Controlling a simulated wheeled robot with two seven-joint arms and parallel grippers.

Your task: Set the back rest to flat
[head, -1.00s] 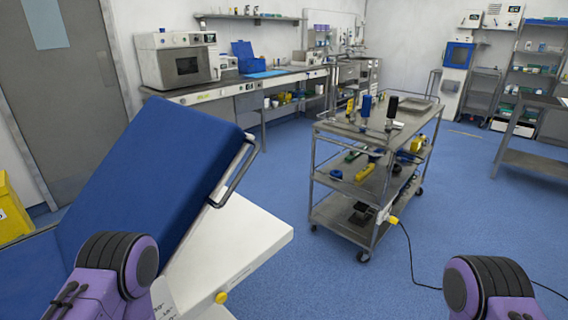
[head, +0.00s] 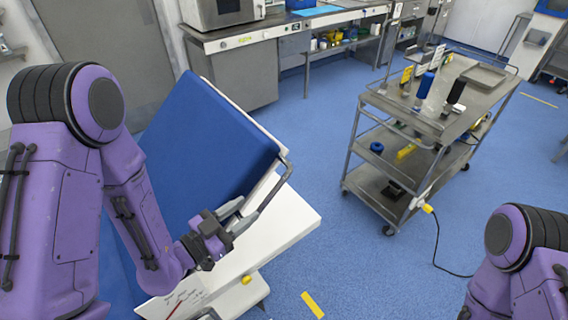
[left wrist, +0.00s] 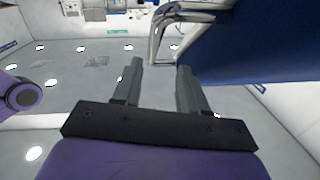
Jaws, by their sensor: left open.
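The blue back rest (head: 205,140) of the operating table is raised at a steep tilt in the head view. A metal side rail (head: 268,196) runs along its near edge. My left gripper (head: 236,214) is beside the rail's lower part, with its fingers pointing toward it. In the left wrist view the two fingers (left wrist: 159,72) are apart with nothing between them. The metal rail (left wrist: 158,38) shows just beyond the fingertips, and the back rest (left wrist: 262,45) fills the upper right. Whether a finger touches the rail cannot be told. My right gripper is out of view.
The white table base (head: 287,222) lies below the back rest. A steel trolley (head: 405,112) with bottles and tools stands to the right, with a cable on the floor. A counter (head: 245,40) is behind. Blue floor is clear between table and trolley.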

